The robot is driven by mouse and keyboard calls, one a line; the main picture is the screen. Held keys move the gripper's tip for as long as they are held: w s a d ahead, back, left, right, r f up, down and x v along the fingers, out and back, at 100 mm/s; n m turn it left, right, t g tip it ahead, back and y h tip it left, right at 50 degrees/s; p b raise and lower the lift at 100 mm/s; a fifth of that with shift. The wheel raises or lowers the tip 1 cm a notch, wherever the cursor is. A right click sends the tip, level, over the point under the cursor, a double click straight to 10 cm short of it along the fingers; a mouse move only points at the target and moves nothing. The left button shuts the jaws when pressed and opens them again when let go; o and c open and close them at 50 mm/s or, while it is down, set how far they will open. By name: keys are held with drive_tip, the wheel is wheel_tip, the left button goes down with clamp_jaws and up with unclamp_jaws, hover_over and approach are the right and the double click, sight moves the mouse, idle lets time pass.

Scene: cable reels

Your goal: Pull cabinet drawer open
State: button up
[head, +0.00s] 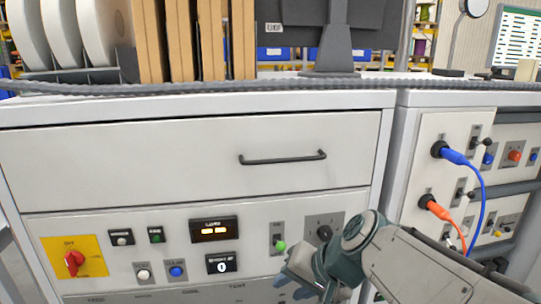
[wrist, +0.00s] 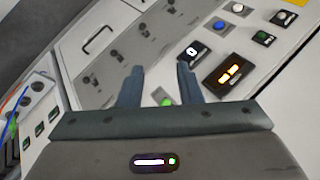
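The white cabinet drawer (head: 130,165) is in the upper part of the cabinet in the head view and looks shut, with its front flush. Its dark bar handle (head: 283,158) runs across the right half of the drawer front. My gripper (head: 292,275) is below the handle and apart from it, in front of the control panel. In the wrist view my gripper (wrist: 158,78) shows two spread fingers with nothing between them, facing the control panel.
The control panel (head: 205,262) below the drawer carries a red rotary switch (head: 74,260), buttons and lit displays. A right-hand unit (head: 432,165) has plugged blue and orange cables. Reels (head: 62,33) and a monitor (head: 330,20) stand on top. The space before the drawer front looks clear.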

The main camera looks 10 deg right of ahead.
drive_tip(key=w+d+r+m+t+y+p, duration=0.1)
drive_tip(key=w+d+r+m+t+y, duration=0.15)
drive_tip(key=w+r+m+t, duration=0.55)
drive_tip(key=m+t+h, duration=0.1)
approach(287, 161)
drive_tip(key=p+x, duration=0.2)
drive_tip(key=x, duration=0.8)
drive_tip(key=shift+w+a+p, duration=0.1)
drive_tip(key=shift+w+p, duration=0.25)
drive_tip(key=shift+p, duration=0.05)
drive_tip(key=shift+c, duration=0.3)
clamp_jaws()
